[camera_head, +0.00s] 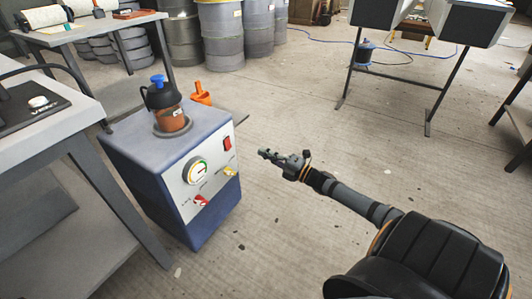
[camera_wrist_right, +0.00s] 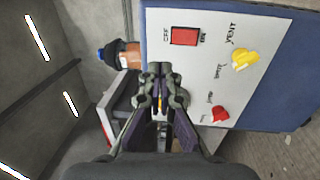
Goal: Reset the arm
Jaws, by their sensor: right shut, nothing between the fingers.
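My right gripper (camera_head: 272,155) reaches in from the lower right in the head view. It is shut and empty, in the air to the right of a blue and white machine (camera_head: 165,165). In the right wrist view its fingers (camera_wrist_right: 160,75) meet in front of the machine's white panel (camera_wrist_right: 205,75), apart from it as far as I can tell. The panel carries a red switch (camera_wrist_right: 184,36), a yellow knob (camera_wrist_right: 245,59) and a red knob (camera_wrist_right: 220,114). My left gripper is not in view.
A grey table (camera_head: 45,130) is at the left. Drums (camera_head: 220,35) stand behind. A trestle stand (camera_head: 440,80) is at the back right. The middle floor is clear.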

